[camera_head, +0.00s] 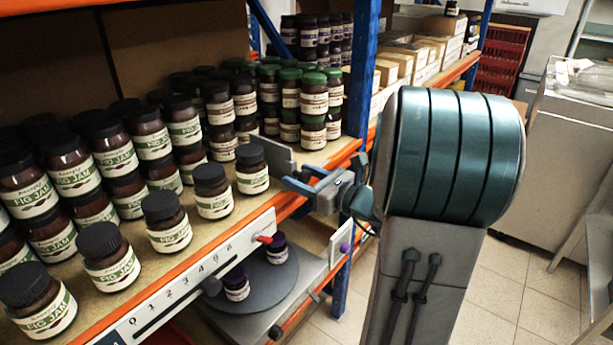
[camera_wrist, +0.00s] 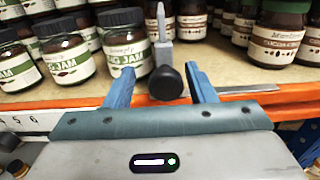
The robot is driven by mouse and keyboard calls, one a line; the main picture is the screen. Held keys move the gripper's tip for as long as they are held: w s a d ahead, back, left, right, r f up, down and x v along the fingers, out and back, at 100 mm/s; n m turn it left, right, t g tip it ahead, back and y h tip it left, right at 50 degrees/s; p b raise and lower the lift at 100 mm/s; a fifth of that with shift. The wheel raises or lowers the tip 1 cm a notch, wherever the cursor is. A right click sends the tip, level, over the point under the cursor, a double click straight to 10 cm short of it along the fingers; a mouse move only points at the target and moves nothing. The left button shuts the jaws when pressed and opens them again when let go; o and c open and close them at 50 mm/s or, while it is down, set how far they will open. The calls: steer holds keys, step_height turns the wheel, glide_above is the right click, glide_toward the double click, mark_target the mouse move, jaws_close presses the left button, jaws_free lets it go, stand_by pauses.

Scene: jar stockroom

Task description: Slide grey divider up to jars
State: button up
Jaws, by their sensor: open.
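The grey divider (camera_head: 268,152) stands upright on the shelf, between dark-lidded fig jam jars (camera_head: 211,190) on its left and green-lidded jars (camera_head: 314,100) on its right. In the wrist view the divider (camera_wrist: 163,50) is seen edge-on, with a black round knob (camera_wrist: 166,82) at its front. The nearest jar (camera_wrist: 125,42) stands just left of it; a narrow gap seems to show between them. My gripper (camera_head: 301,178) is open at the shelf front. In the wrist view its two blue fingers (camera_wrist: 160,72) stand apart on either side of the knob, not visibly touching it.
The shelf has an orange front edge (camera_head: 345,150) and a numbered white strip (camera_head: 190,280) with a red pointer (camera_head: 272,238). A blue post (camera_head: 362,75) rises close to my gripper. Below is a grey round plate (camera_head: 262,282) with purple-lidded jars.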

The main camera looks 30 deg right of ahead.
steer(key=b+v, duration=0.1)
steer(key=v, duration=1.3)
steer(key=shift+w+a, duration=0.1)
steer(key=s+a+f+n+g+h+p, duration=0.2)
steer(key=s+a+n+g+h, duration=0.2)
steer(key=a+n, duration=0.5)
steer(key=s+a+f+n+g+h+p, duration=0.1)
steer(key=s+a+n+g+h, duration=0.3)
steer(key=n, duration=1.7)
steer(key=a+g+p, duration=0.1)
steer(key=a+g, duration=0.4)
steer(key=shift+s+f, duration=0.15)
steer(key=shift+f, duration=0.25)
